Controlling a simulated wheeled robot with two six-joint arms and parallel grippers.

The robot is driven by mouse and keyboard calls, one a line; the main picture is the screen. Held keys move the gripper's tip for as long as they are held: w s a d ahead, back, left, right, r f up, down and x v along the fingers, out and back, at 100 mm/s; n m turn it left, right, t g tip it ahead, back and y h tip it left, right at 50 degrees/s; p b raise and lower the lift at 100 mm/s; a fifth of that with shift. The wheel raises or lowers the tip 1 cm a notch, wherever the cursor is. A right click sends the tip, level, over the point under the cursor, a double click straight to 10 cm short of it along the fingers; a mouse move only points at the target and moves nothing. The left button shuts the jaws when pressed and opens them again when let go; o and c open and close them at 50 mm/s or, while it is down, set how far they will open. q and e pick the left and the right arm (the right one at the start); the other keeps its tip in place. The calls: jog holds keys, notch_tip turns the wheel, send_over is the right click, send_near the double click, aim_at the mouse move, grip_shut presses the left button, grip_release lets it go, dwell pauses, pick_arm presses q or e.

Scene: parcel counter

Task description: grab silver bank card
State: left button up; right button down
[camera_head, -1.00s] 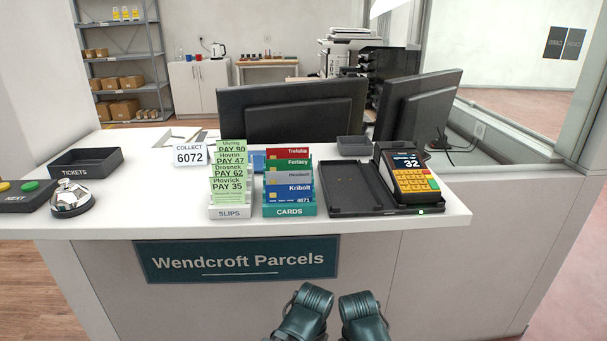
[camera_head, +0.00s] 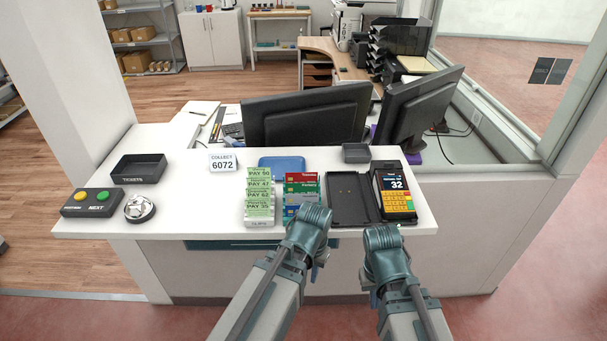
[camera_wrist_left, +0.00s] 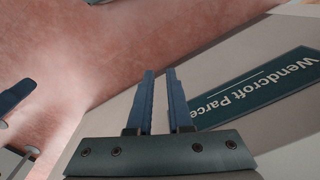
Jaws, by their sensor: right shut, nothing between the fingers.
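The card rack stands near the counter's front edge in the head view, with several cards in tiers. A red card (camera_head: 303,177) is at the back, then a green card (camera_head: 302,187), then the silver bank card (camera_head: 301,198). My left gripper (camera_head: 316,272) hangs in front of the counter and hides the rack's lower front. The left wrist view shows its two fingers (camera_wrist_left: 160,75) parallel, with a narrow empty gap between them. My right gripper (camera_head: 374,288) is to its right, shut and empty, its tips mostly hidden by the wrist.
Green payment slips (camera_head: 259,196) stand left of the cards. A black open case (camera_head: 351,198) and card terminal (camera_head: 394,192) are to the right. A blue tray (camera_head: 282,164) and monitors (camera_head: 305,115) are behind.

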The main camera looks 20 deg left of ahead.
pick_arm(q)
jog(key=w+a+r+m+h+p, duration=0.1)
jog(key=w+a+r+p, duration=0.15)
jog(key=r+p, duration=1)
jog(key=w+a+r+m+p, duration=0.1)
jog(key=a+r+p, duration=0.2)
jog(key=r+p, duration=0.9)
jog(key=w+a+r+m+t+h+p, duration=0.1)
jog(key=w+a+r+m+h+p, duration=0.2)
jog(key=m, duration=0.8)
notch_tip(320, 180, up, 4)
jog(key=shift+w+a+f+h, duration=0.1)
jog(key=shift+w+a+h, duration=0.4)
jog(key=shift+w+a, duration=0.65)
jog(key=shift+f, duration=0.1)
jog(key=b, duration=0.7)
send_near(300, 191)
jog(key=s+d+f, duration=0.1)
jog(key=s, duration=0.2)
jog(key=b+x, duration=0.3)
jog(key=x, duration=0.1)
jog(key=b+x, duration=0.2)
jog(key=shift+w+d+f+b, duration=0.2)
jog(key=shift+w+d+b, duration=0.2)
jog(key=shift+d, duration=0.15)
jog(key=shift+r, duration=0.1)
